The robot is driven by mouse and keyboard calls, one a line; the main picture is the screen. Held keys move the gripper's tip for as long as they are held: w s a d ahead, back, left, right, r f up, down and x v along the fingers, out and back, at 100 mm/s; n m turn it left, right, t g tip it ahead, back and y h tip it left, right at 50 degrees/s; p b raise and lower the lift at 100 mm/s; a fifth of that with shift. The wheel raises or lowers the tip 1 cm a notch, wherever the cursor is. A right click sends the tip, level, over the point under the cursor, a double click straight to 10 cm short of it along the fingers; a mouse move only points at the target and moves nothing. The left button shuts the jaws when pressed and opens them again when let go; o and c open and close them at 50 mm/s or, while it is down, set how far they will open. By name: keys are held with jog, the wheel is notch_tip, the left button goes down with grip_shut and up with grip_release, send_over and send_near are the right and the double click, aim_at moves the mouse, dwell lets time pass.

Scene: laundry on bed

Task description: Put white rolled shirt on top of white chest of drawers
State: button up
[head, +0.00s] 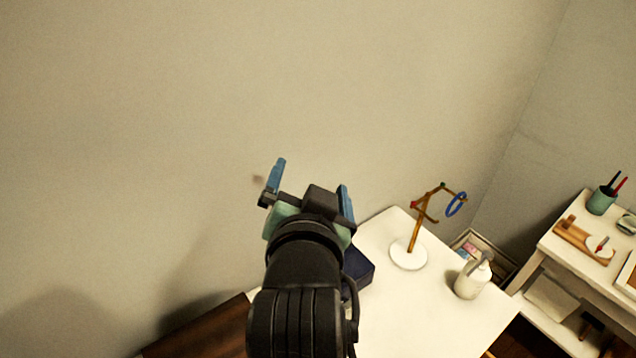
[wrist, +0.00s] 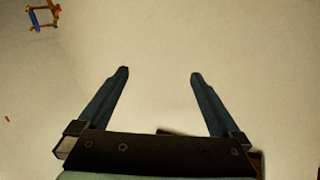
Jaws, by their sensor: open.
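My gripper (head: 312,174) is raised in the middle of the head view, its two blue fingers spread apart. In the wrist view the gripper (wrist: 160,73) is open with nothing between the fingers. A white top (head: 440,312) stands below and to the right of the gripper in the head view; it may be the white chest of drawers, but no drawer fronts show. I see no white rolled shirt in either view.
On the white top are a wooden stand with a blue ring (head: 416,237), a whitish bottle (head: 473,277) and a dark blue box (head: 359,268), partly behind my arm. A white shelf table (head: 567,259) with small items stands right. Brown wood (head: 205,334) lies lower left.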

notch_tip(320, 180, up, 18)
jog(key=s+n+t, duration=0.2)
jog(key=t, duration=0.4)
jog(key=s+r+n+t, duration=0.1)
jog(key=s+r+t, duration=0.2)
jog(key=s+r, duration=0.2)
jog(key=s+d+r+n+t, duration=0.1)
jog(key=s+r, duration=0.4)
jog(key=r, duration=0.6)
jog(key=n+t, duration=0.1)
jog(key=t, duration=0.1)
jog(key=shift+t, duration=0.3)
